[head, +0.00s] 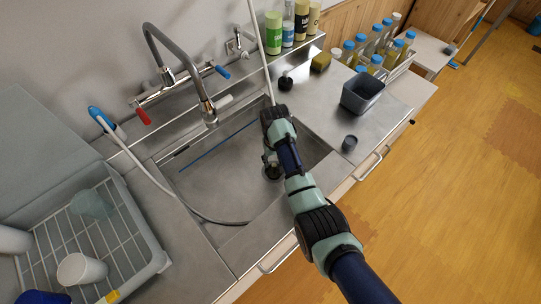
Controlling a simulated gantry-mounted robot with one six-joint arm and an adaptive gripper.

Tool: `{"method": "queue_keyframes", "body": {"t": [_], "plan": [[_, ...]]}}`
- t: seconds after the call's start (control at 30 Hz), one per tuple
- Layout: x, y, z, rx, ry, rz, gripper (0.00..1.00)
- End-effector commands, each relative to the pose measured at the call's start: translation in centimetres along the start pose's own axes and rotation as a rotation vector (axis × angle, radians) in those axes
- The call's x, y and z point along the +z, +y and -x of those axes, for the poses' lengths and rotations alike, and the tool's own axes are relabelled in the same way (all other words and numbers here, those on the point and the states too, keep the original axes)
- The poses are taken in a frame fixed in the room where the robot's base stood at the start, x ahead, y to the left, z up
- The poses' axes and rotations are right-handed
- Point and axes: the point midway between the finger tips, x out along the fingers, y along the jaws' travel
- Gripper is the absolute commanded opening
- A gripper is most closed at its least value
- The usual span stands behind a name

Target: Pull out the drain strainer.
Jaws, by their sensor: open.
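The steel sink basin (215,180) lies in the middle of the head view. The drain with its strainer (272,173) shows as a small dark round spot on the basin floor, at the basin's right side, partly covered by my arm. My gripper (268,158) is small and dark here, pointing down into the basin just above the drain in the picture. It is open. The wrist hides part of it, and I cannot tell whether its fingers touch the strainer.
A curved faucet (190,68) with red and blue handles rises behind the basin. A hose loops across the basin's left side. A dish rack (88,238) holds cups at left.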

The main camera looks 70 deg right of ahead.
Motion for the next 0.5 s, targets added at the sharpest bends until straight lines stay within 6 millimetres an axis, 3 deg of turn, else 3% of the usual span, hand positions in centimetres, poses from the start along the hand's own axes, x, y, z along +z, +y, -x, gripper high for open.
{"method": "queue_keyframes", "body": {"t": [0.03,0.2,0.5], "plan": [[0.1,0.0,-1.5,0.0,-0.002,0.0,0.52],[0.0,0.0,-3.8,0.0,-0.001,0.001,0.52],[0.0,0.0,-4.4,0.0,0.002,0.001,0.52]]}}
